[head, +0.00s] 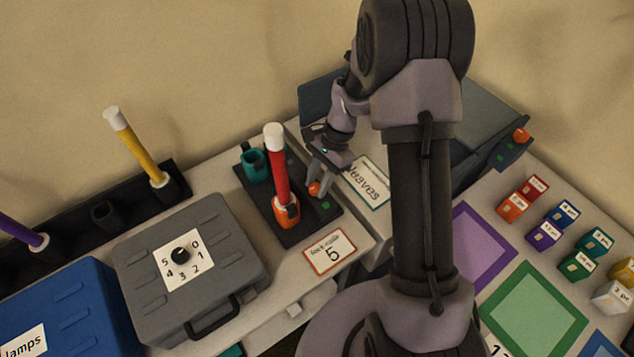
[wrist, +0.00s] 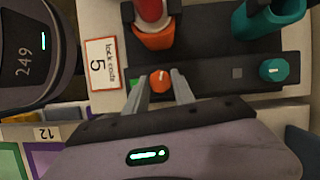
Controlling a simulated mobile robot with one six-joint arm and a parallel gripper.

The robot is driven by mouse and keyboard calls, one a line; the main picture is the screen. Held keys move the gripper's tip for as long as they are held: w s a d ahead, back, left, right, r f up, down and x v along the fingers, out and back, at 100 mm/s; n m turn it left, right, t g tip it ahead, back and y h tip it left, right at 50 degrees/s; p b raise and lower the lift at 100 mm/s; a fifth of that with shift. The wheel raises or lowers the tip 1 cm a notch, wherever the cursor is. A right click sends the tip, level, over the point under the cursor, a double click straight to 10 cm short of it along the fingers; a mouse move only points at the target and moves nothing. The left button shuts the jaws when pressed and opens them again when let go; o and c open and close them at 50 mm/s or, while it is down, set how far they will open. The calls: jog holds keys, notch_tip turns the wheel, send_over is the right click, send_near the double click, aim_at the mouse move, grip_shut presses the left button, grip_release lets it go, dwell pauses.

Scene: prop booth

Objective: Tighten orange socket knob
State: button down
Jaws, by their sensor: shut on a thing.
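The orange knob (head: 314,188) sits on the black socket base (head: 265,208), beside the orange socket that holds a red tube with a white cap (head: 280,165). In the wrist view the orange knob (wrist: 160,80) shows a white pointer mark and lies between my fingertips. My gripper (head: 318,184) is shut on the knob from above. The orange socket (wrist: 155,37) stands just beyond the knob in the wrist view. A small green light (head: 326,206) shows on the base near the knob.
A teal socket (head: 255,163) and its teal knob (wrist: 273,70) share the base. A "lock code 5" card (head: 329,252) lies in front. A grey case with a dial (head: 190,265) stands to the left.

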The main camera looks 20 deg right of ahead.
jog(key=shift+m, duration=0.4)
jog(key=c, duration=1.1)
grip_release()
jog(key=p+v, duration=0.2)
jog(key=v, duration=0.6)
jog(key=p+v, duration=0.3)
jog(key=v, duration=0.6)
jog(key=shift+s+d+r+p, duration=0.1)
jog(key=shift+s+r+p, duration=0.1)
jog(key=shift+p, duration=0.1)
jog(key=shift+r, duration=0.1)
